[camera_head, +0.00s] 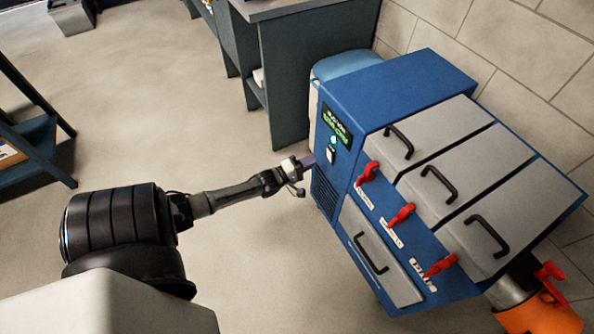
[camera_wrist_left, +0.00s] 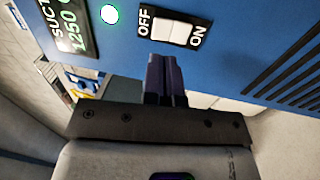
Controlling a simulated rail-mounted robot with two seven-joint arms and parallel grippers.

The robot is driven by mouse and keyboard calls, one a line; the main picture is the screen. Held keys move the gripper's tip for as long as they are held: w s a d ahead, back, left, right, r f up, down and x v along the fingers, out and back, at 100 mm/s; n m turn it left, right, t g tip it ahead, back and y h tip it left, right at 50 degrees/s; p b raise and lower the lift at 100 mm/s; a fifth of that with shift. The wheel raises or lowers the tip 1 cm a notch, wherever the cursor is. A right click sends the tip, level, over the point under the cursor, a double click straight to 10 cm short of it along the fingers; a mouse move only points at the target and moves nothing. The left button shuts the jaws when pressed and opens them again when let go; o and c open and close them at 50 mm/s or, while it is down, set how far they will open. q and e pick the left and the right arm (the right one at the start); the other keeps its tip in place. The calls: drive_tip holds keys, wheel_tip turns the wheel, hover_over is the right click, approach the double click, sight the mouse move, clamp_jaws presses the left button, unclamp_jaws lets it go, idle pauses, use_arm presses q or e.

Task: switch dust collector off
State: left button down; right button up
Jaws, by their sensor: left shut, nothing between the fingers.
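The dust collector (camera_head: 436,78) is a blue cabinet with grey drawers, in the right half of the head view. Its rocker switch (camera_wrist_left: 178,29), white in a black frame marked OFF and ON, shows in the left wrist view; it also shows in the head view (camera_head: 331,155). A green-lit display (camera_wrist_left: 68,22) reading suction 1250 and a lit round lamp (camera_wrist_left: 109,14) are beside it. My left gripper (camera_head: 308,161) is shut and empty, its fingertips (camera_wrist_left: 164,60) just by the switch. I cannot tell whether they touch it. My right gripper is not in view.
Red levers (camera_head: 400,215) and black drawer handles (camera_head: 437,184) stick out from the collector. A grey workbench (camera_head: 287,85) stands behind it. A blue shelf (camera_head: 35,140) is at the left. Open floor lies between.

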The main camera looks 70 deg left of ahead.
sight(328, 152)
use_arm(q)
drive_tip(key=shift+w+a+r+b, duration=0.15)
drive_tip(key=shift+w+b, duration=0.3)
drive_tip(key=shift+w, duration=0.8)
drive_tip(key=shift+w+a+r+b, duration=0.15)
drive_tip(key=shift+w+b, duration=0.3)
drive_tip(key=shift+w, duration=0.8)
